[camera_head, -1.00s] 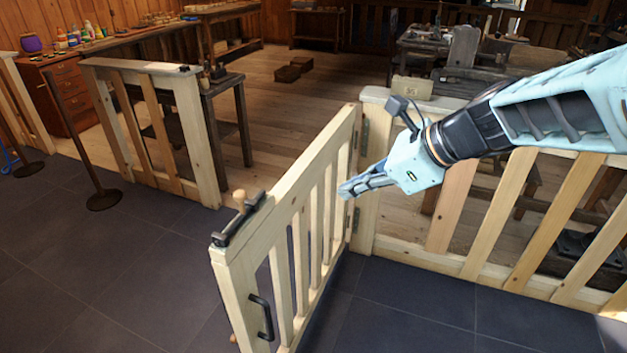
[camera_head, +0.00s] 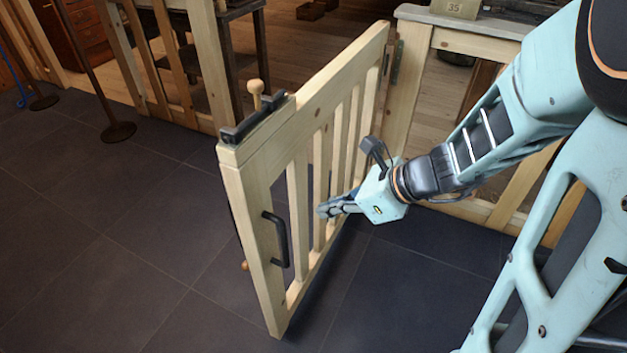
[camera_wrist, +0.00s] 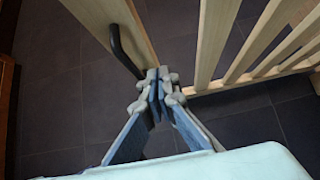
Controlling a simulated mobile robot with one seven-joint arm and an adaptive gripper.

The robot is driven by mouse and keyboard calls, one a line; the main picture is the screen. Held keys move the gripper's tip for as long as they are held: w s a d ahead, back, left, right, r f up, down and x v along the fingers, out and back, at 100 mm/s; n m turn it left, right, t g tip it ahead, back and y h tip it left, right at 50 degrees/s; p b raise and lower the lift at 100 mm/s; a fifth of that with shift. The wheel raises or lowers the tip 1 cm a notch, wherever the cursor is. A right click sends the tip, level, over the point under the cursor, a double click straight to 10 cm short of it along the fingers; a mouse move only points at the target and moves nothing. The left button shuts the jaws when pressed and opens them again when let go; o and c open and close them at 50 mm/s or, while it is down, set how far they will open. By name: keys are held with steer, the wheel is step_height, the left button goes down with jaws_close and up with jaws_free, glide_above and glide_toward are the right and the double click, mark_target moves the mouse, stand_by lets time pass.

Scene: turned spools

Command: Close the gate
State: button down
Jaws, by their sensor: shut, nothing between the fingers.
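The wooden gate (camera_head: 302,170) stands open, swung out from the fence toward the camera over the dark tiles. Its hinges (camera_head: 396,62) are on the fence post at the right. A black handle (camera_head: 275,238) is on the gate's face near its free end, and a black latch (camera_head: 257,118) with a wooden knob is on top. My gripper (camera_head: 324,210) is shut and empty, in front of the gate's slats on the handle side. In the wrist view my fingertips (camera_wrist: 157,76) are close to the handle (camera_wrist: 124,50); whether they touch the gate cannot be told.
A fixed fence panel (camera_head: 205,75) stands at the left across the gateway. A post stand (camera_head: 118,131) is on the tiles at left. The fence at right (camera_head: 480,43) runs behind my arm.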

mark_target(277, 213)
steer(key=w+a+f+b, duration=0.4)
steer(key=a+f, duration=0.2)
steer(key=a, duration=0.3)
steer(key=shift+a, duration=0.2)
steer(key=shift+a, duration=0.1)
